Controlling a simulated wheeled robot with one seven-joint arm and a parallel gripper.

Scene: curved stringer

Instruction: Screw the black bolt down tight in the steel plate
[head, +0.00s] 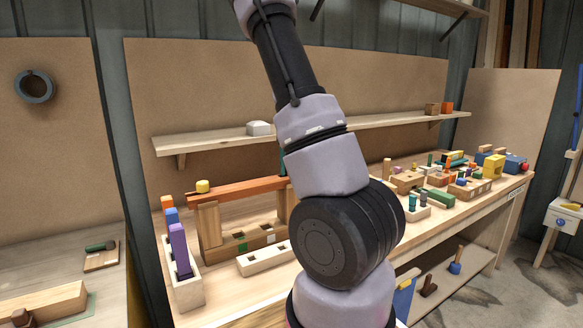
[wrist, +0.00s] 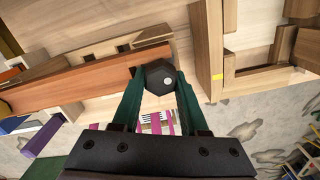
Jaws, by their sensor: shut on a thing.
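In the wrist view, my gripper (wrist: 160,80) has its two dark green fingers closed on the sides of a black bolt (wrist: 158,75). The bolt's dark six-sided head shows between the fingertips, with a small pale spot on its face. The bolt's shank is hidden. I cannot make out the steel plate in either view. In the head view my arm crosses the middle and hides the bolt.
A reddish-brown beam (head: 235,190) lies across wooden uprights on the workbench; it also shows beside the bolt in the wrist view (wrist: 85,82). A rack with a purple block (head: 180,250) stands at the left. Several coloured blocks crowd the bench's right side.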

